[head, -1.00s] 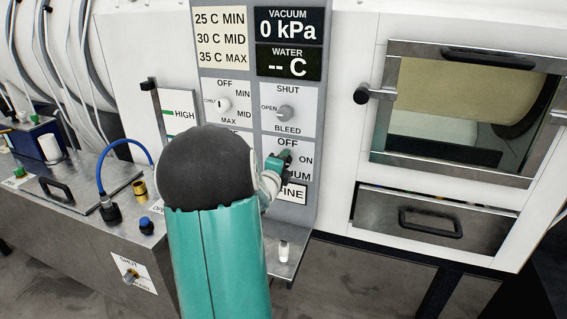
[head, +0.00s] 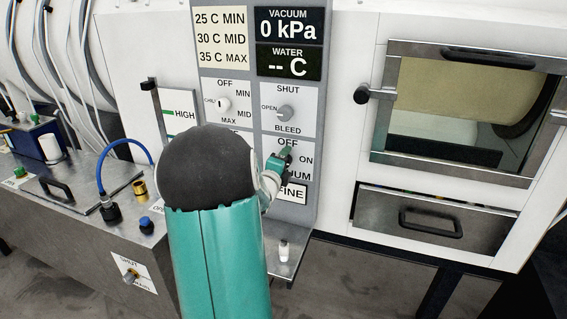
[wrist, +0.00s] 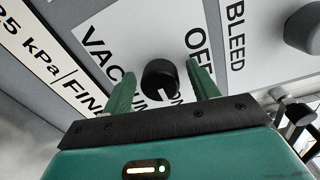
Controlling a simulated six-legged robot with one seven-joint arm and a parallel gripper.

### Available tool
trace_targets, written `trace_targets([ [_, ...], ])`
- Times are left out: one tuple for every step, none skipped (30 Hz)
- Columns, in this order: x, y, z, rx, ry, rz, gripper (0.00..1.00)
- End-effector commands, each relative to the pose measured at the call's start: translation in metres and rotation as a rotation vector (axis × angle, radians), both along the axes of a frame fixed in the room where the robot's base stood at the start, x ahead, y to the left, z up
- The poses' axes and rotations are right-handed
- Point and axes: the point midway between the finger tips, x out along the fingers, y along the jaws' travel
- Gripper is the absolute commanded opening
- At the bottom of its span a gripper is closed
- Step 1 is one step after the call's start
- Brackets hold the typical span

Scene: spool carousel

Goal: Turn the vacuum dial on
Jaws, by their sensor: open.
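The vacuum dial (wrist: 160,78) is a black knob on a white plate marked VACUUM, OFF and ON. In the wrist view it sits between the two green fingers of my gripper (wrist: 161,88), with a gap visible on each side. My gripper is open around the dial. In the head view my gripper (head: 282,160) is at the vacuum plate (head: 306,150), and my arm and fingers hide the dial and part of the lettering. The vacuum display (head: 288,27) reads 0 kPa.
The bleed dial (head: 285,112) is just above, also at right in the wrist view (wrist: 303,28). The heat dial (head: 223,104) is up and left. A small shelf (head: 291,262) juts out below the panel. A windowed door (head: 455,112) is at right.

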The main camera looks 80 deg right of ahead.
Motion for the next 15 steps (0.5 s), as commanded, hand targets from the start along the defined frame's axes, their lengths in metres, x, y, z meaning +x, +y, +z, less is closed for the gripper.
trace_targets([
  [0.0, 0.0, 0.0, 0.0, 0.0, 0.0, 0.59],
  [0.0, 0.0, 0.0, -0.001, 0.0, 0.0, 0.59],
  [0.0, 0.001, 0.0, -0.001, 0.0, 0.0, 0.59],
  [0.0, 0.002, 0.0, 0.0, 0.0, 0.0, 0.59],
  [0.0, 0.004, 0.001, 0.0, 0.0, 0.0, 0.59],
  [0.001, 0.007, 0.001, -0.001, -0.001, 0.001, 0.59],
  [0.001, 0.011, 0.002, -0.001, -0.001, 0.001, 0.59],
  [0.002, 0.015, 0.001, 0.0, -0.001, 0.001, 0.59],
  [0.003, 0.021, 0.002, -0.001, -0.001, 0.002, 0.59],
  [0.003, 0.027, 0.002, -0.001, -0.001, 0.002, 0.59],
  [0.004, 0.033, 0.002, -0.002, -0.002, 0.002, 0.59],
  [0.005, 0.042, 0.002, 0.001, -0.001, 0.002, 0.59],
  [0.006, 0.048, 0.003, -0.002, -0.001, 0.003, 0.59],
  [0.006, 0.055, 0.003, -0.001, -0.001, 0.003, 0.59],
  [0.007, 0.064, 0.003, -0.001, -0.002, 0.003, 0.59],
])
